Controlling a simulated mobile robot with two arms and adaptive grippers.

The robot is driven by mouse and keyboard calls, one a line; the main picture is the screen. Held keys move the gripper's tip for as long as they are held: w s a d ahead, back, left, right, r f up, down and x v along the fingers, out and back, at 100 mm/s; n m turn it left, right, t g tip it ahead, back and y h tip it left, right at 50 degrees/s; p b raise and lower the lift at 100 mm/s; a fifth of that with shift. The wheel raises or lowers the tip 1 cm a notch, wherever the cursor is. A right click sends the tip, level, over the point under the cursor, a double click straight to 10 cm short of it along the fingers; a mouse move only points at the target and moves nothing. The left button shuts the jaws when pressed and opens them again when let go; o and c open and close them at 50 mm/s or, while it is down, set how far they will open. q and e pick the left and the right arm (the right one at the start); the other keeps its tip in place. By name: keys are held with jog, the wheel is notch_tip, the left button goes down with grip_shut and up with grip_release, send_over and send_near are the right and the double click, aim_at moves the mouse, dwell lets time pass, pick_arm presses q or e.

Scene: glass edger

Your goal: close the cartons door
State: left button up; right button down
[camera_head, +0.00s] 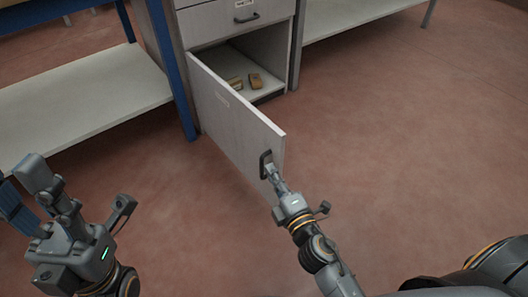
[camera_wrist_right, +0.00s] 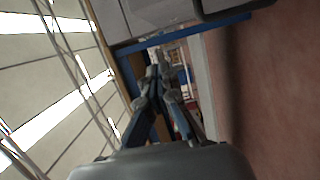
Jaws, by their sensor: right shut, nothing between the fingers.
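The cartons door (camera_head: 232,112) is a light grey panel that stands wide open, swung out from a low cabinet. A dark handle (camera_head: 263,164) sits near its free edge. My right gripper (camera_head: 273,172) is shut and empty, its fingertips right at the handle; I cannot tell whether they touch it. Its closed fingers also show in the right wrist view (camera_wrist_right: 161,76). My left gripper (camera_head: 84,190) is open and empty at the lower left, well away from the door.
The open cabinet compartment (camera_head: 268,68) holds a few small brown cartons (camera_head: 255,80). A closed drawer (camera_head: 235,18) is above it. A blue-legged table with a low shelf (camera_head: 80,105) stands to the left, another shelf (camera_head: 345,14) to the right. The reddish floor (camera_head: 400,130) right of the door is clear.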

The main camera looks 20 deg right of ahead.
aim_at(269, 139)
jog(key=w+d, duration=0.1)
jog(key=w, duration=0.2)
jog(key=w+d, duration=0.1)
jog(key=w, duration=0.7)
jog(key=shift+w+d, duration=0.15)
jog(key=shift+d, duration=0.25)
